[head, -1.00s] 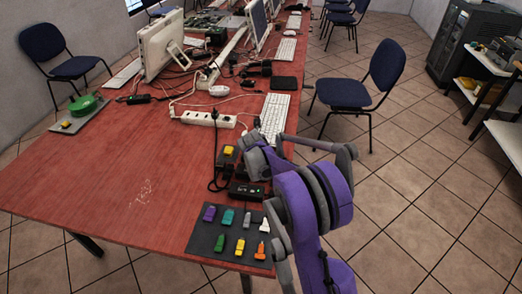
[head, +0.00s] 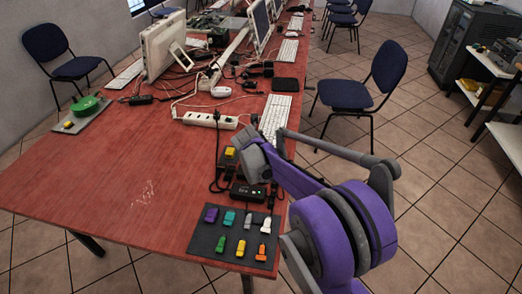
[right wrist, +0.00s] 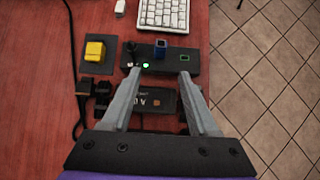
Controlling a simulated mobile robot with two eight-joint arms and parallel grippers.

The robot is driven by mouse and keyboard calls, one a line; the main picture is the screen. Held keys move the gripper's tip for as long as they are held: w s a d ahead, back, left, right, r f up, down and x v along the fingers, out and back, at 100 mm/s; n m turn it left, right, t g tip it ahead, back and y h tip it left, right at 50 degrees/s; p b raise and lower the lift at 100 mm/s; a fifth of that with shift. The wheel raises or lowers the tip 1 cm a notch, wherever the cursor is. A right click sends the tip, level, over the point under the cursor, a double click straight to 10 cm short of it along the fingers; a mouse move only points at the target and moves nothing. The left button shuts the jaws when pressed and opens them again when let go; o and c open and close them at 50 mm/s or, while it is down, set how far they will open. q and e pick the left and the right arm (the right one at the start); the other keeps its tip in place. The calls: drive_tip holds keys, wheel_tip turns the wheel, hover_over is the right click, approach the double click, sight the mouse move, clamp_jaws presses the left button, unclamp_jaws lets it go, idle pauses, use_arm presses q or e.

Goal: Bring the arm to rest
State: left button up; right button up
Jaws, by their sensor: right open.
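My right arm comes in from the lower right in the head view, its purple elbow (head: 335,235) out past the table's right edge. In the right wrist view my right gripper (right wrist: 160,74) is open, with nothing between its fingertips. The fingers point toward a black hub (right wrist: 205,62) with a blue plug (right wrist: 160,52), a dark plug at its left end and green lights. A black labelled box (right wrist: 152,102) shows between the fingers, below the hub. In the head view the right fingers are hidden or cannot be made out. My left gripper is not in view.
A dark mat (head: 205,239) with several coloured connectors lies at the table's near right corner. A yellow block (right wrist: 95,51), a white keyboard (head: 274,118), a power strip (head: 210,120) and loose cables are close by. The red table's left middle (head: 110,180) is clear. A chair (head: 350,95) stands right.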

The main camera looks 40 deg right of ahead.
drive_tip(key=shift+v, duration=0.8)
drive_tip(key=s+a+r+m+y+p, duration=0.2)
drive_tip(key=s+a+m+y+p, duration=0.3)
drive_tip(key=s+a+m, duration=1.9)
drive_tip(key=a+m+y, duration=0.1)
drive_tip(key=a, duration=0.2)
drive_tip(key=shift+s+m+p, duration=0.3)
drive_tip(key=shift+s, duration=0.1)
drive_tip(key=shift+a+r, duration=0.1)
drive_tip(key=shift+r, duration=0.05)
